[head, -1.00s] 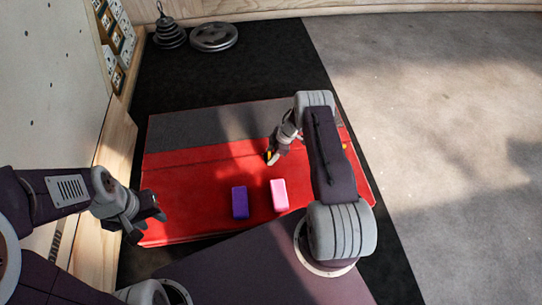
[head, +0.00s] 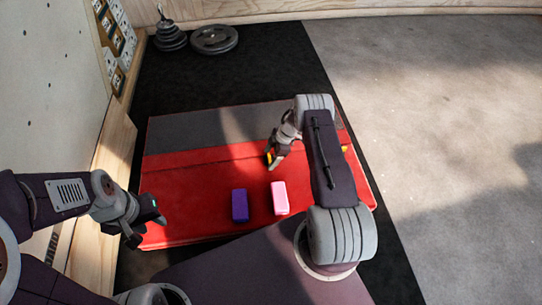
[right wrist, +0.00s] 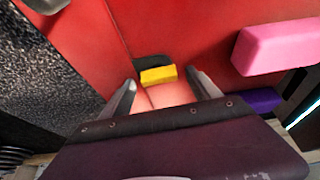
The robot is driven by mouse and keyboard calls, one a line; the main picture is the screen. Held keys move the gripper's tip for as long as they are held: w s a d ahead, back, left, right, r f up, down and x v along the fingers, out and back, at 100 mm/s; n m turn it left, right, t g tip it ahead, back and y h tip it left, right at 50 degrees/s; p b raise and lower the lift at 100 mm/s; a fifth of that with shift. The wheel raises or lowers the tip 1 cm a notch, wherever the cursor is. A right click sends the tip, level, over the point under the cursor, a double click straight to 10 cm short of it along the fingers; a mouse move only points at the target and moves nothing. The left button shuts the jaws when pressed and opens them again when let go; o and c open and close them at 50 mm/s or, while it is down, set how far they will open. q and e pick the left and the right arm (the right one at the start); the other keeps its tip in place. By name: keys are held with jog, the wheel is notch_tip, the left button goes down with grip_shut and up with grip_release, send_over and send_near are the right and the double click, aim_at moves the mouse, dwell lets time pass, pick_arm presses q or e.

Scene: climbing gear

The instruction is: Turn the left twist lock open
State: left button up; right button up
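A yellow twist lock (right wrist: 158,75) sits by a dark slot in the red mat in the right wrist view. It shows as a small yellow spot in the head view (head: 268,157). A second yellow spot (head: 345,148), maybe another lock, is partly hidden behind my right arm. My right gripper (head: 273,162) is over the mat at the left yellow lock. In the right wrist view its two fingers (right wrist: 165,92) are apart, with the lock just beyond and between their tips; contact cannot be told. My left gripper (head: 150,222) is open and empty at the mat's left edge.
The red mat (head: 195,185) with a grey back panel (head: 185,130) lies on a black floor. A purple block (head: 240,205) and a pink block (head: 279,198) lie near its front. Weight plates (head: 213,39) are at the back. A wooden wall stands at left; grey floor at right is clear.

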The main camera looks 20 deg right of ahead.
jog(key=p+v, duration=0.6)
jog(key=v, duration=0.3)
dwell(0.4)
